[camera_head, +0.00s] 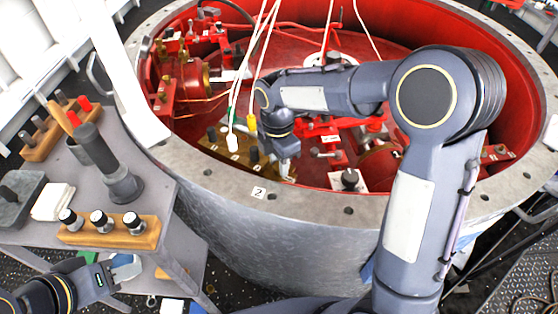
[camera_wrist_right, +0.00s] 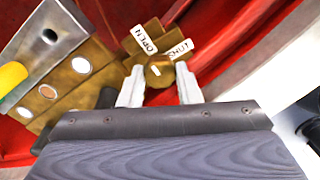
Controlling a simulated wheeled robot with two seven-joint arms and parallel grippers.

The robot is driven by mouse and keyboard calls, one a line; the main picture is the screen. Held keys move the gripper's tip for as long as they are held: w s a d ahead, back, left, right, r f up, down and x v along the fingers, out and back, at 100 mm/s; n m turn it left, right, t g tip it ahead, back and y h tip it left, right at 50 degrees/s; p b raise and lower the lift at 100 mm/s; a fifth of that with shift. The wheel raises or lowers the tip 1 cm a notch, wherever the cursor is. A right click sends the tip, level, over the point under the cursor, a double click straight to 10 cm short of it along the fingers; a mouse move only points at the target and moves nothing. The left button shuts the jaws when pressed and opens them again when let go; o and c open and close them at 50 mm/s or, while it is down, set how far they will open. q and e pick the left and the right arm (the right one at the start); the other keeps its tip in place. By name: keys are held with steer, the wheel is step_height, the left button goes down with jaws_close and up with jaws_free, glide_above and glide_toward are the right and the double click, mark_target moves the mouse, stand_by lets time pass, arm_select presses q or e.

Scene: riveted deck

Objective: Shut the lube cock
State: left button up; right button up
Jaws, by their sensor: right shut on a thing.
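The lube cock (camera_wrist_right: 159,75) is a small brass piece between the fingertips of my right gripper (camera_wrist_right: 159,88) in the right wrist view. My right gripper is shut on it. A pale mark shows on its face. Behind it, a white OPEN label (camera_wrist_right: 139,40) sits to the left and a white SHUT label (camera_wrist_right: 178,50) to the right. In the head view my right gripper (camera_head: 287,172) reaches down inside the drum's near wall, and the arm hides the cock. My left gripper (camera_head: 126,268) is low at the left, beside the bench; its finger gap is unclear.
A large red-lined drum with a grey rim (camera_head: 320,200) surrounds the work area. A brass block (camera_wrist_right: 75,70) with round holes lies left of the cock. White cables (camera_head: 262,60) hang into the drum. A grey bench (camera_head: 150,190) with tools stands left.

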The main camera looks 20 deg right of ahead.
steer(key=shift+m, duration=0.3)
steer(key=m+p, duration=0.1)
steer(key=m, duration=0.2)
steer(key=shift+m, duration=0.3)
steer(key=m+p, duration=0.1)
steer(key=m, duration=0.3)
steer(key=shift+m, duration=0.3)
steer(key=m, duration=0.4)
steer(key=shift+y+p, duration=0.3)
steer(key=shift+p, duration=0.05)
steer(key=m, duration=0.5)
steer(key=shift+d, duration=0.1)
steer(key=o, duration=1)
steer(key=shift+c, duration=0.2)
